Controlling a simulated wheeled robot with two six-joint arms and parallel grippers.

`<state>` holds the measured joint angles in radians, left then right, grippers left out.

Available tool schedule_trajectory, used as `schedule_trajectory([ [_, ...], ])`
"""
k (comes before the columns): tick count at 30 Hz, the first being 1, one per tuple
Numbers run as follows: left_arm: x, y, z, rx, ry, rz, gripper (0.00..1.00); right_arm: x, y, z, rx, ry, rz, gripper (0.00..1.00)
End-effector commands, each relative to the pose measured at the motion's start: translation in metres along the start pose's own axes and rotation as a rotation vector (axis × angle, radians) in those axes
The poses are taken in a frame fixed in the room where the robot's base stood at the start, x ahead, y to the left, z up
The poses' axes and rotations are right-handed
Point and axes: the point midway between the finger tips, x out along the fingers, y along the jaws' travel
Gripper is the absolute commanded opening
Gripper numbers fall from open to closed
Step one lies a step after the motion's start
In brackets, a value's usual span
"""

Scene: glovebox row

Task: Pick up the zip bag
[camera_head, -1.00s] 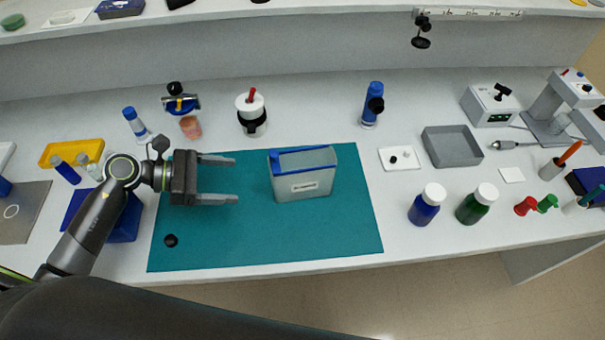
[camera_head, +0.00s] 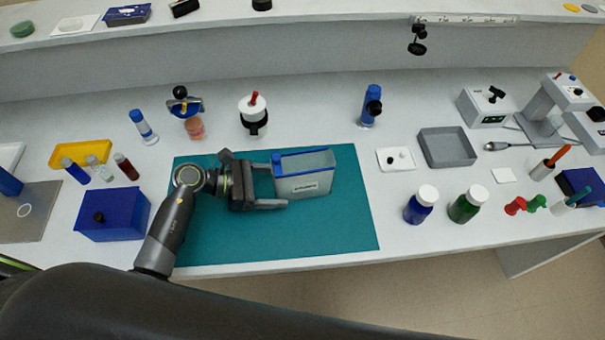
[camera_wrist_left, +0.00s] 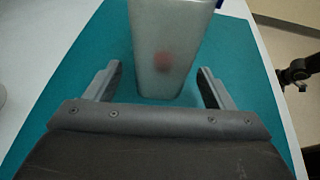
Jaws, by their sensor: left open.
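The zip bag (camera_head: 305,177) is a translucent grey pouch with a blue top edge and a small white label, standing upright on the teal mat (camera_head: 330,232). My left gripper (camera_head: 279,186) is open at the bag's left end, its fingers pointing right. In the left wrist view the bag (camera_wrist_left: 170,50) stands ahead, between the lines of the two open fingers (camera_wrist_left: 158,88). A blurred reddish spot shows through its side. A gap shows on each side between finger and bag. My right gripper is not in view.
A blue box (camera_head: 113,218) stands left of the mat. Behind the mat are a white-and-black pot (camera_head: 253,112) and a blue-capped tube stand (camera_head: 143,127). Blue (camera_head: 421,205) and green (camera_head: 467,204) bottles stand to the right. The mat's front is clear.

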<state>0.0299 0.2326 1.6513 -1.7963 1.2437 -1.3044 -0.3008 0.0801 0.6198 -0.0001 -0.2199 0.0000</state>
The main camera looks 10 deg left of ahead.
Motion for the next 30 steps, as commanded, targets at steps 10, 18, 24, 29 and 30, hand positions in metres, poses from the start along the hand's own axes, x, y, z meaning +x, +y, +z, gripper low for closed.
schedule_trajectory([
  [10, 0.029, -0.001, 0.0, 0.0, 0.0, 0.001, 0.76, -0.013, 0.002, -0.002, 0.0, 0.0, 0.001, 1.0],
  [18, 0.028, -0.001, 0.0, 0.0, 0.0, 0.0, 0.61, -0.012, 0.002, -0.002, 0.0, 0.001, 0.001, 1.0],
  [24, 0.028, -0.001, 0.0, 0.0, 0.0, 0.0, 0.34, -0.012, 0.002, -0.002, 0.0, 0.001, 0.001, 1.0],
  [29, 0.028, -0.001, 0.0, 0.0, -0.001, 0.0, 0.28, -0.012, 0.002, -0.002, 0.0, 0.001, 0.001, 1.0],
  [30, 0.028, -0.001, 0.0, 0.0, -0.001, 0.0, 0.28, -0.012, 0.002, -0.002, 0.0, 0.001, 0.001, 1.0],
])
